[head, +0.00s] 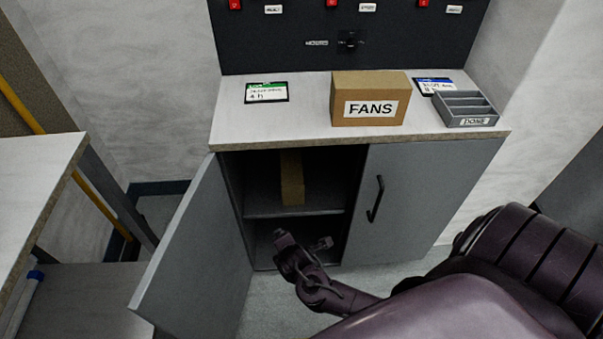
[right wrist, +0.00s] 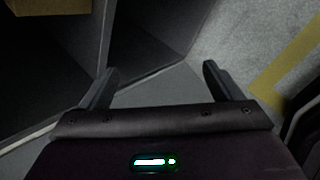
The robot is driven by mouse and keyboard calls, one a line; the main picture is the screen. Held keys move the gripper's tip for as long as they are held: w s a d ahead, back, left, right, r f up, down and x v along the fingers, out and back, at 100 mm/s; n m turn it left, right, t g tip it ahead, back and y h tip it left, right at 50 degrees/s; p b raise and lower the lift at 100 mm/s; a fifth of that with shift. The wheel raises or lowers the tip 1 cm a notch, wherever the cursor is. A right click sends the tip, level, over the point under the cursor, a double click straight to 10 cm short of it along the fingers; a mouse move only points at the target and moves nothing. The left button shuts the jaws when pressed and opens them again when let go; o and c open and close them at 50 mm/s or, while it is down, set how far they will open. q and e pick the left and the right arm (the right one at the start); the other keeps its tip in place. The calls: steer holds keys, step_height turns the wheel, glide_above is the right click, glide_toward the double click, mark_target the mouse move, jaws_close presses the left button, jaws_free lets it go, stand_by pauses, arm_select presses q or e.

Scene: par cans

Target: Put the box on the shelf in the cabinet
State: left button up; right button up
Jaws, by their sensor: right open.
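A brown cardboard box (head: 370,85) labelled FANS stands on the cabinet's top. The grey cabinet (head: 415,190) has its left door (head: 195,250) swung open and its right door shut. Inside, another narrow brown box (head: 292,180) stands on the shelf (head: 325,205); a brown box edge (right wrist: 48,5) also shows at the upper left of the right wrist view. My right gripper (head: 303,240) is open and empty, low in front of the cabinet opening, below the shelf's level. Its two fingers (right wrist: 160,72) are spread apart in the right wrist view. My left gripper is not in view.
A grey DONE tray (head: 465,108) and two label cards lie on the cabinet top. A dark panel (head: 345,40) with red switches stands behind. A pale table (head: 35,190) is at the left. The compartment below the shelf looks dark and empty where visible.

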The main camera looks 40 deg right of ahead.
steer(key=s+a+f+m+g+y, duration=0.1)
steer(key=s+a+f+m+g, duration=0.1)
steer(key=s+m, duration=0.5)
steer(key=s+a+f+m+g+y, duration=0.2)
steer(key=s+a+f+m+g, duration=0.1)
steer(key=s+m, duration=0.4)
steer(key=shift+s+a+f, duration=0.2)
steer(key=shift+s+a, duration=0.25)
steer(key=shift+a, duration=0.1)
